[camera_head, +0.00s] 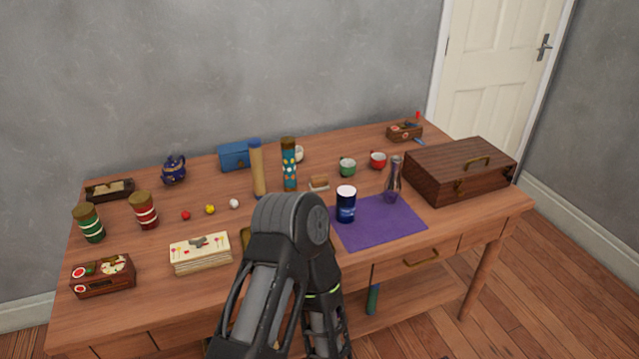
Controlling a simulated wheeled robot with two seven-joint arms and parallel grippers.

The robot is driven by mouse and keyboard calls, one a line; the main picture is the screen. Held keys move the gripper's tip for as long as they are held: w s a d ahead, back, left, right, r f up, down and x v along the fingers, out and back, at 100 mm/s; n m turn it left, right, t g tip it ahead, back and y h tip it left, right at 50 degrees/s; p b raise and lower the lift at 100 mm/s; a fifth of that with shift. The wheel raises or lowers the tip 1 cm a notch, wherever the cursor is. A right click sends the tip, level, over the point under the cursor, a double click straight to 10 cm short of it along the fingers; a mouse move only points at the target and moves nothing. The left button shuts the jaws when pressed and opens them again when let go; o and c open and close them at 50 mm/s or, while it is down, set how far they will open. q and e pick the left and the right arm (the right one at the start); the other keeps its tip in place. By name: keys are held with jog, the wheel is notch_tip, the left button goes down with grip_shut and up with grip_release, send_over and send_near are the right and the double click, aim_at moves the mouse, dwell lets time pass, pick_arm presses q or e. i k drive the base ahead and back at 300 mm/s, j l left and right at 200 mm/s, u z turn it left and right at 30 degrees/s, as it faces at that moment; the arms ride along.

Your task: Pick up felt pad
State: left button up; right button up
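A flat purple sheet (408,232) lies on the right part of the table and is the most felt-like thing in view; I cannot tell for sure that it is the felt pad. A dark blue can (346,206) stands on its left edge, and a slim metallic vase (393,182) stands at its upper right. One of my arms rises from the bottom middle and bends in front of the table, hiding part of its front. Neither of my grippers shows.
The wooden table (150,318) also holds a brown case (460,172) at right, a stack of cards or books (200,254), two tall cylinders (257,170) (289,165), striped jars (90,223) (145,211), cups and small balls. The front left is mostly clear.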

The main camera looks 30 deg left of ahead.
aim_at(318, 182)
jog(key=i+u, duration=0.25)
jog(key=i, duration=0.35)
jog(key=i+u, duration=0.25)
jog(key=i, duration=0.3)
